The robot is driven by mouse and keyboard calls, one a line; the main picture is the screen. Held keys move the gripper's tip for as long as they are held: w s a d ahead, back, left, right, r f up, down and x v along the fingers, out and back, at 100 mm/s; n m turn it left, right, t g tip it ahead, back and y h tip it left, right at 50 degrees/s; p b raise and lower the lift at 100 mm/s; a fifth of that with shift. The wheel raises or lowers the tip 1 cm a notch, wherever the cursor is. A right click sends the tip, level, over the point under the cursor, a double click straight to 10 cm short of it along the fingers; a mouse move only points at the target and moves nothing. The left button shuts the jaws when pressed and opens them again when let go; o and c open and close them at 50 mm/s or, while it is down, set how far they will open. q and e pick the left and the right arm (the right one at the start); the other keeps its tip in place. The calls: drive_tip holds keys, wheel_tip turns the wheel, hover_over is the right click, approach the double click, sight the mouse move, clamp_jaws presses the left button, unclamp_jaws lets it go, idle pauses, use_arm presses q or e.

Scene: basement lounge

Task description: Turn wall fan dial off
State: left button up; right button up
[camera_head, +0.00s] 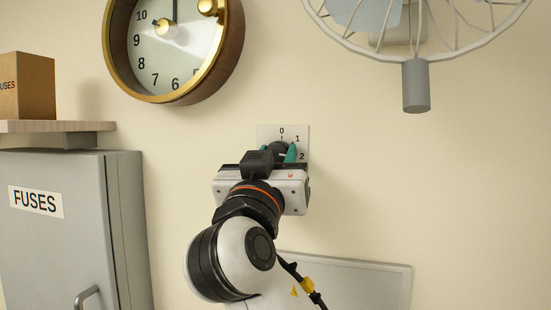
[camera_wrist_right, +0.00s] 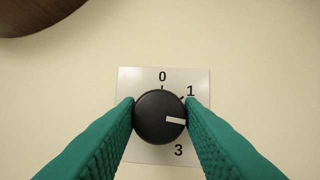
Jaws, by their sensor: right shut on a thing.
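The fan dial is a round black knob (camera_wrist_right: 158,120) on a white plate (camera_wrist_right: 135,78) on the wall. The plate also shows in the head view (camera_head: 264,132). In the wrist view its marks 0, 1 and 3 show, and a finger hides the spot between 1 and 3. The knob's white pointer faces right and slightly down, between 1 and 3. My right gripper (camera_head: 279,152) has its green fingers on both sides of the knob, shut on it. The wall fan (camera_head: 416,85) is at the top right, partly cut off. My left gripper is not in view.
A round brass-rimmed clock (camera_head: 172,50) hangs up left of the dial. A grey fuse cabinet (camera_head: 60,240) stands at the left, below a shelf (camera_head: 60,127) with a brown box (camera_head: 27,85). A pale panel (camera_head: 350,285) is below right. The wall right of the dial is clear.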

drive_tip(key=shift+n, duration=0.3)
drive_tip(key=n+y, duration=0.2)
drive_tip(key=n, duration=0.1)
drive_tip(key=shift+d+n+y, duration=0.1)
drive_tip(key=shift+n+y, duration=0.7)
drive_tip(key=shift+n, duration=0.4)
drive_tip(key=n, duration=0.2)
drive_tip(key=n+y+p, duration=0.1)
drive_tip(key=n, duration=0.1)
drive_tip(key=n+g+y, duration=0.1)
drive_tip(key=shift+r+n+p, duration=0.3)
drive_tip(key=shift+n, duration=0.1)
drive_tip(key=n+p, duration=0.1)
drive_tip(key=n, duration=0.1)
drive_tip(key=n+g+y+p, duration=0.1)
drive_tip(key=n, duration=0.1)
drive_tip(key=n+g+p, duration=0.1)
drive_tip(key=n+p, duration=0.1)
drive_tip(key=shift+d+r+n, duration=0.1)
drive_tip(key=shift+r+n, duration=0.15)
drive_tip(key=shift+n, duration=0.15)
drive_tip(key=n+g+p, duration=0.1)
drive_tip(key=n+p, duration=0.1)
drive_tip(key=shift+n+g, duration=0.3)
drive_tip(key=shift+f+n+g+p, duration=0.1)
drive_tip(key=shift+n+g+p, duration=0.2)
drive_tip(key=shift+n+p, duration=0.3)
